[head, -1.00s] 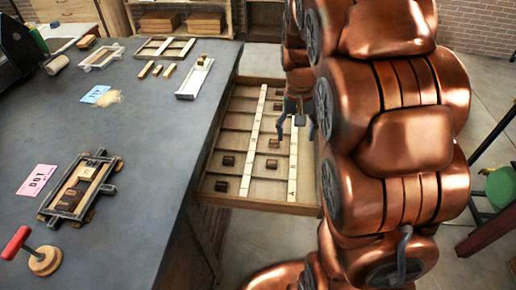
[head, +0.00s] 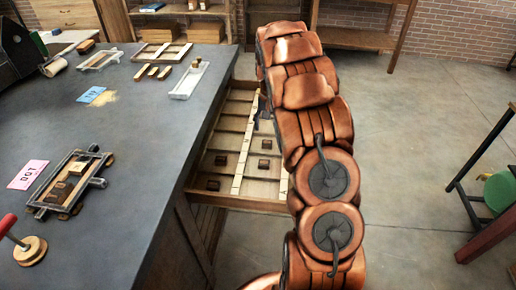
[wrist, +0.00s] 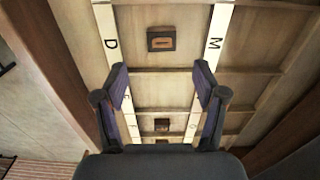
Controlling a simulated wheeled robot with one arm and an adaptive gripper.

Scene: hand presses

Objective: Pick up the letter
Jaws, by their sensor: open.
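Several small brown letter blocks lie in the pulled-out type drawer (head: 240,204), one of them (head: 213,185) near its front left in the head view. In the wrist view one letter block (wrist: 161,39) lies alone in a compartment between the strips marked D and M. Two more blocks (wrist: 162,125) sit lower, between my finger bases. My gripper (wrist: 161,78) is open and empty above the drawer, its fingers apart on either side of the column of blocks. In the head view my arm hides the drawer's right side and most of my gripper.
On the dark bench (head: 130,180) are a framed tray with blocks (head: 68,180), a pink DOT card (head: 28,174), a blue card (head: 92,95) and a red-handled tool (head: 28,248). A green stool (head: 500,190) stands at the right. Open floor lies between.

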